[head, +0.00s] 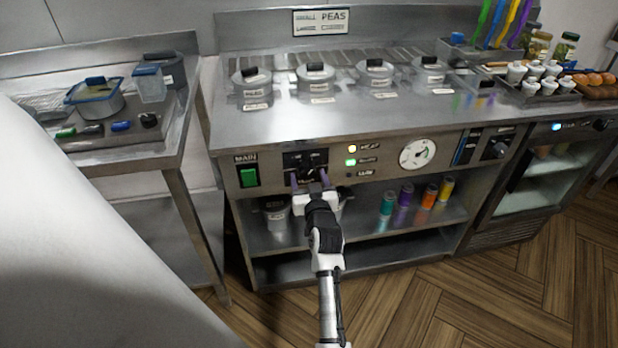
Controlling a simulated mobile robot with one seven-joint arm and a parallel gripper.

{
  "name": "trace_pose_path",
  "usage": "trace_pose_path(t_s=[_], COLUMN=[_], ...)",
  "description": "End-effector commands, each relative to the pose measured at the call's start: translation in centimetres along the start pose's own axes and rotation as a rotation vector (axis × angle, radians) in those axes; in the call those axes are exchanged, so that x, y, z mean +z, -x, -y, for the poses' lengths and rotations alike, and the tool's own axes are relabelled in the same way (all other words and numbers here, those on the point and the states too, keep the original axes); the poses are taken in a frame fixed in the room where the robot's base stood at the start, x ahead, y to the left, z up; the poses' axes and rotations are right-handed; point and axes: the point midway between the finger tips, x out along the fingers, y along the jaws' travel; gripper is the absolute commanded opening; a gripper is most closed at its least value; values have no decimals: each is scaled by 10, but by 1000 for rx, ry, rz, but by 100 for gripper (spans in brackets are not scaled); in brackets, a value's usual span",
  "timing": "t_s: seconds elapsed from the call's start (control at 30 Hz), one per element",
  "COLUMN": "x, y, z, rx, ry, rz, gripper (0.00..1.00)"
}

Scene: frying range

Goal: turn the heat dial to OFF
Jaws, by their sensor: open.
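The heat dial (309,173) is a small dark knob with a pale mark on the black plate of the range's front panel, right of the green MAIN switch. It is small and partly covered, so its exact setting cannot be read. My gripper (310,181) is in front of the panel with its purple-tipped fingers open, one to each side of the dial's lower part. Whether the fingers touch the dial cannot be told. The wrist and gripper body hide what is below the dial.
The green MAIN switch (249,177) is left of the dial. Lit indicator lamps (351,155) and a round gauge (418,153) are to the right. Several lidded pots stand in the steel top above. A shelf below holds coloured cans (429,196). A side table (160,150) stands left.

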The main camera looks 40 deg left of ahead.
Motion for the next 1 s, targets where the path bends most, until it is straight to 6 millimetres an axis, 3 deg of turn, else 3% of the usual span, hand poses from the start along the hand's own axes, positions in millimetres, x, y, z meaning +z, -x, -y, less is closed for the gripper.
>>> trace_pose_path(t_s=[0.2, 0.53, 1.0], x=[0, 0, 3], y=[0, 0, 0], z=[0, 0, -1], rx=[0, 0, 1], ry=[0, 0, 121], rz=[-1, -1, -4], gripper=[64, 21, 20])
